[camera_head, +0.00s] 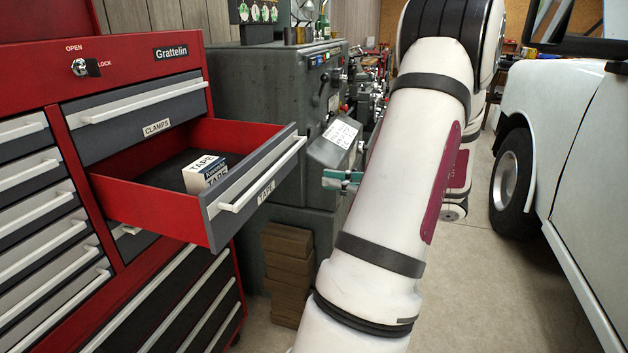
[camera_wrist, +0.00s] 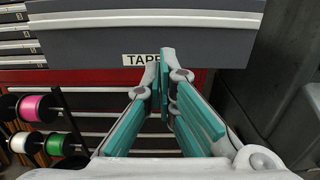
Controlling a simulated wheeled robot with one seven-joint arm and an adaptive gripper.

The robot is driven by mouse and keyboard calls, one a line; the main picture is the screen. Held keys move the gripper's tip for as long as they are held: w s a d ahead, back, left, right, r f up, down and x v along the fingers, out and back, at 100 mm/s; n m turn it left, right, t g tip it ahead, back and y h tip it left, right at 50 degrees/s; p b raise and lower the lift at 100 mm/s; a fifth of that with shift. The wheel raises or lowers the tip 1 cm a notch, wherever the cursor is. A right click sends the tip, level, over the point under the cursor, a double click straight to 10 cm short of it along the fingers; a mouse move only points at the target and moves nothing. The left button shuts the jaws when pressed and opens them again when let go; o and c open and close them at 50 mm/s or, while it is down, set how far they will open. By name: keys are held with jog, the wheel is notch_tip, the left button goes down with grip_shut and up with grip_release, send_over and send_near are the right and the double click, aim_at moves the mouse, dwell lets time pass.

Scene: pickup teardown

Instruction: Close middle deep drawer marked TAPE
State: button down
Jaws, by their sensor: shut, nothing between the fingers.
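The TAPE drawer (camera_head: 258,185) of the red cabinet is pulled well out, with a grey front, a white bar handle (camera_head: 262,175) and a TAPE label.
The CLAMPS drawer (camera_head: 140,117) above is shut. A grey machine (camera_head: 265,90) stands behind the open drawer, and stacked brown blocks (camera_head: 287,262) are on the floor. A white vehicle (camera_head: 570,140) is at the right. Coloured spools (camera_wrist: 35,108) show at the left of the wrist view.

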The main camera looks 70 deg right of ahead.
aim_at(281, 173)
jog(key=w, duration=0.8)
jog(key=w+a, duration=0.1)
jog(key=w, duration=0.3)
jog(key=shift+w, duration=0.2)
jog(key=w+b, duration=0.2)
jog(key=w, duration=0.7)
jog(key=w+a+b, duration=0.1)
jog(key=w, duration=0.9)
jog(key=w+a+b, duration=0.1)
jog(key=w+b, duration=0.1)
jog(key=w, duration=0.7)
jog(key=shift+w+a+b, duration=0.2)
jog(key=shift+w+b, duration=0.15)
jog(key=shift+w, duration=0.45)
jog(key=shift+w+a+r, duration=0.1)
jog(key=shift+r, duration=0.05)
